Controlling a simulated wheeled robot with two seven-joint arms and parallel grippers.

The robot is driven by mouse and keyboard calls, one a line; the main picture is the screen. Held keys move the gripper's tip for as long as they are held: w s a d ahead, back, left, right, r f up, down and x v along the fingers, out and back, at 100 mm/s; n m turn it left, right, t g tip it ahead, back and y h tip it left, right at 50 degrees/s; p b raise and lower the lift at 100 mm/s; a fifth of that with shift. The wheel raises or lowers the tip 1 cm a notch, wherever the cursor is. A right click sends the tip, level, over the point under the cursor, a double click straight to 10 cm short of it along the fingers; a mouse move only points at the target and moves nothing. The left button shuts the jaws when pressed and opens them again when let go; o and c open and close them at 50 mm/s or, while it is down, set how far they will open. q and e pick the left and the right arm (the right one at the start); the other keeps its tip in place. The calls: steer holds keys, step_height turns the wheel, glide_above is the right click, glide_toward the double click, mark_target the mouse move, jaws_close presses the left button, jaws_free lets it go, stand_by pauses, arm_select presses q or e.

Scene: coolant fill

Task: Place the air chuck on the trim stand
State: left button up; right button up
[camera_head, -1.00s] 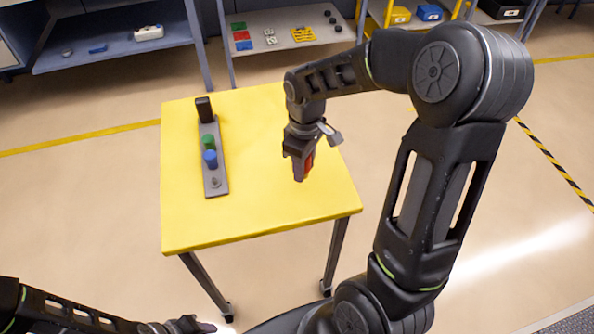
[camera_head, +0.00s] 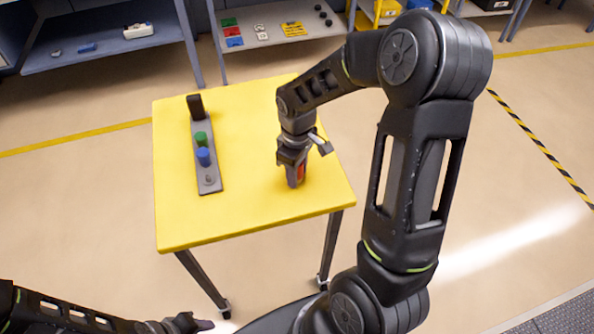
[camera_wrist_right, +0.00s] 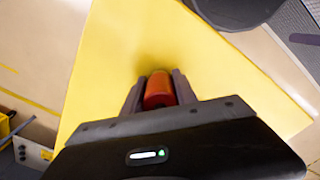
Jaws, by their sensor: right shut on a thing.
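The trim stand (camera_head: 208,172) is a long grey strip on the left part of the yellow table. It bears a dark upright block (camera_head: 196,106) at its far end, a green cylinder (camera_head: 200,139), a blue cylinder (camera_head: 204,157) and a small bare grey peg (camera_head: 209,179) at the near end. My right gripper (camera_head: 295,180) is right of the stand, pointing down at the table, shut on a red cylinder, seemingly the air chuck (camera_wrist_right: 159,91). Whether the chuck touches the table is unclear. My left gripper (camera_head: 190,323) is low at the bottom edge; its jaws are unclear.
The yellow table (camera_head: 245,205) is bare between the stand and my right gripper. Behind it, shelves (camera_head: 260,50) hold small coloured parts. Yellow bins (camera_head: 378,12) stand further right, beyond open floor.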

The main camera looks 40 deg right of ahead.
steer(key=shift+f, duration=0.25)
steer(key=o, duration=1.1)
steer(key=shift+r, duration=0.1)
steer(key=shift+c, duration=0.2)
steer(key=shift+r, duration=0.1)
step_height(320, 180, up, 12)
steer(key=shift+r, duration=0.1)
